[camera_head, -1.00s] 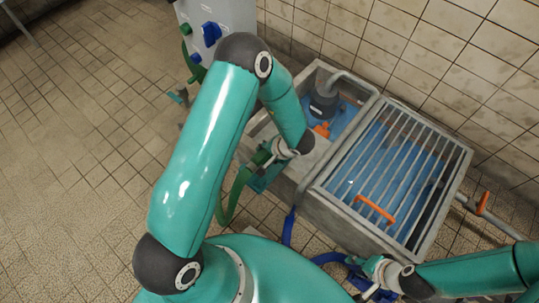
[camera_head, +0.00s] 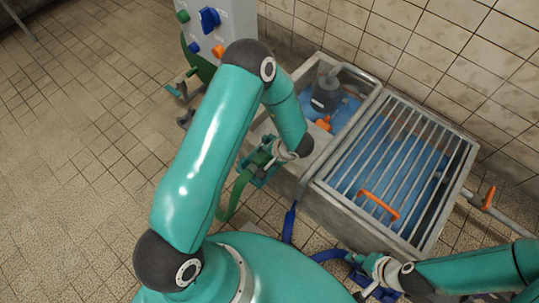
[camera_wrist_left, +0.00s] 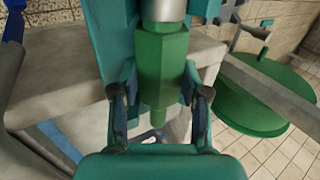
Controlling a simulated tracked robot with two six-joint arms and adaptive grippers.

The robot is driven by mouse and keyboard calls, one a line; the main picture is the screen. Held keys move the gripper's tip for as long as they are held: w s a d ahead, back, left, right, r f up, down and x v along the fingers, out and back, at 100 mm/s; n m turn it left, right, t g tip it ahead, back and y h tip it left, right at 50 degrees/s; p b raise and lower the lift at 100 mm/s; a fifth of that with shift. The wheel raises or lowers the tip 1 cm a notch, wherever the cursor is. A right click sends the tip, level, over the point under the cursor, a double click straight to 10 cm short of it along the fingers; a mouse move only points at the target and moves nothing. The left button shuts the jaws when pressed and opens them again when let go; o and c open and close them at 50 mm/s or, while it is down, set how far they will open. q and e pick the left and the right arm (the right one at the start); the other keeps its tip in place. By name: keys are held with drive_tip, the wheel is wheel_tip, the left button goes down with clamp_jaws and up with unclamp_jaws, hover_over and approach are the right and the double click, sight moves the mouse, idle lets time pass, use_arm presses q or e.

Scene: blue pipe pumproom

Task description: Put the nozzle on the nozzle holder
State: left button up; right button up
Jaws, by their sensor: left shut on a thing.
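My left gripper (camera_head: 262,168) is shut on the green nozzle and holds it by the front edge of the concrete tank, with a green hose (camera_head: 232,197) hanging below. In the left wrist view the green nozzle (camera_wrist_left: 160,70) is between the fingers, with a grey metal part at its top. My right gripper (camera_head: 372,284) is low at the bottom right, beside blue parts; its fingers are too small to read. Small dark and teal hook-like fittings (camera_head: 184,90) stick out left of the control box; I cannot tell whether they are the nozzle holder.
The grey control box (camera_head: 238,18) with coloured knobs stands behind my left arm. The concrete tank (camera_head: 345,205) has a metal grate with an orange handle (camera_head: 378,204) and a dark pump (camera_head: 326,92). A blue hose (camera_head: 289,224) runs in front. The tiled floor at left is clear.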

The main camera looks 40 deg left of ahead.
use_arm(q)
drive_tip(key=o, duration=1.4)
drive_tip(key=v, duration=1.2)
drive_tip(key=shift+s+f, duration=0.1)
